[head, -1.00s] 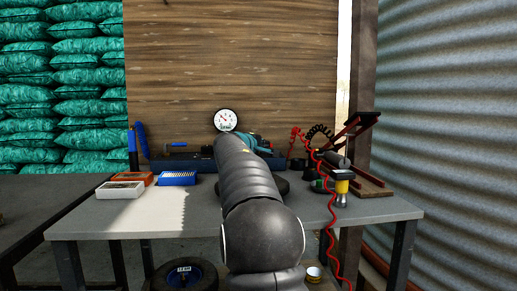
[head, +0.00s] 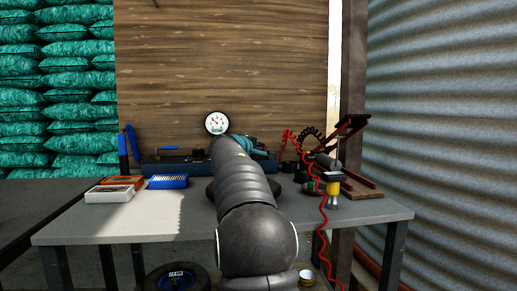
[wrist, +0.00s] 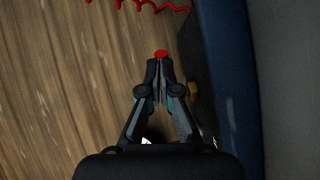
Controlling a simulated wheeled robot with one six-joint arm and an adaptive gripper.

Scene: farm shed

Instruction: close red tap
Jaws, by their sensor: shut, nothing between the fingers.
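In the wrist view, a small round red piece (wrist: 160,54), which looks like the red tap's handle, shows just beyond the fingertips. My gripper (wrist: 160,88) is shut with nothing in it, its tips pointing at the red piece. I cannot tell whether they touch it. A round white gauge (head: 216,123) shows just past the arm.
The grey bench (head: 120,225) holds a white tray (head: 110,194), a blue tray (head: 168,182) and a long dark blue unit (head: 165,163) before a wooden panel (head: 220,60). A red coiled cord (head: 323,215) hangs at right by a yellow-and-black tool (head: 333,190).

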